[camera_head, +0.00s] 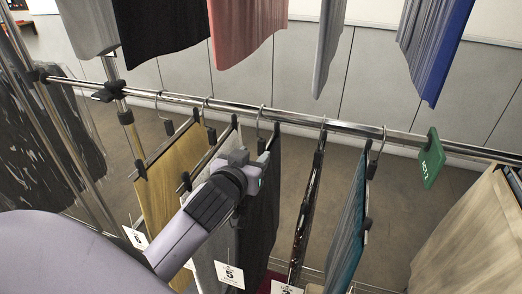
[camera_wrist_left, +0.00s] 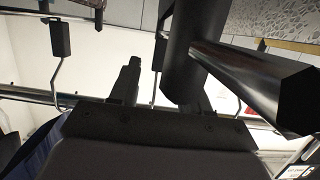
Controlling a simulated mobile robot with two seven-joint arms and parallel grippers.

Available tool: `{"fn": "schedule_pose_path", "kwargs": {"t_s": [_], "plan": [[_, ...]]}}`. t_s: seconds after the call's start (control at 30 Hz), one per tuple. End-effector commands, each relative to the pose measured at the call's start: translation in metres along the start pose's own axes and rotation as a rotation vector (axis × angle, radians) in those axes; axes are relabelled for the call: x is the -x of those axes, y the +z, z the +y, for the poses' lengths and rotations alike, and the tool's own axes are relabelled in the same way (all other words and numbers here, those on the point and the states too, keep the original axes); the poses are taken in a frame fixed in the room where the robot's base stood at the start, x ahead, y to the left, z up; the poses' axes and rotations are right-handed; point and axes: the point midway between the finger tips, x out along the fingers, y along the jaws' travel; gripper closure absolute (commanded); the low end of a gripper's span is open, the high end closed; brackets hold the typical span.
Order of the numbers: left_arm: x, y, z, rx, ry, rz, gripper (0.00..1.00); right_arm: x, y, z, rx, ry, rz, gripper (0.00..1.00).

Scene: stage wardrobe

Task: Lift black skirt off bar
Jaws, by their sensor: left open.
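A black skirt (camera_head: 262,215) hangs from a hook hanger on the lower chrome bar (camera_head: 300,121), between a grey skirt (camera_head: 207,262) and a dark patterned one (camera_head: 305,205). My left gripper (camera_head: 246,162) is in front of the upper part of the grey and black skirts, below the bar, and hides part of them. In the left wrist view its fingers (camera_wrist_left: 160,82) stand apart, with a thin metal hanger hook (camera_wrist_left: 155,90) showing in the gap. Whether the fingers touch any hanger is unclear. My right gripper is not in view.
A mustard skirt (camera_head: 165,190) hangs to the left and a teal skirt (camera_head: 347,230) to the right. A green "ACT 2" tag (camera_head: 432,160) hangs on the bar. Another black garment (camera_head: 160,28) hangs higher up. Chrome uprights stand at the left.

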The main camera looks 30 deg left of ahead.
Motion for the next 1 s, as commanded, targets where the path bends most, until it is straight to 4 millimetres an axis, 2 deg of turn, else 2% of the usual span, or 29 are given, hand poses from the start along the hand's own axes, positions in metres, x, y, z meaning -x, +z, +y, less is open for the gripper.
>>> {"fn": "schedule_pose_path", "kwargs": {"t_s": [0.3,0.5,0.97,1.0], "plan": [[-0.038,-0.001,0.0,0.002,0.0,0.001,0.53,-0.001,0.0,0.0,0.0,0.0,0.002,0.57],[-0.055,-0.002,0.0,0.0,-0.001,0.006,0.53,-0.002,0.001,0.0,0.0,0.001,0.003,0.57],[-0.062,-0.005,-0.001,0.001,0.0,0.01,0.53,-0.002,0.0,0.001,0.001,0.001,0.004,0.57],[-0.062,-0.005,-0.001,0.001,0.0,0.011,0.62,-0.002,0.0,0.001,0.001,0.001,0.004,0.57]]}}
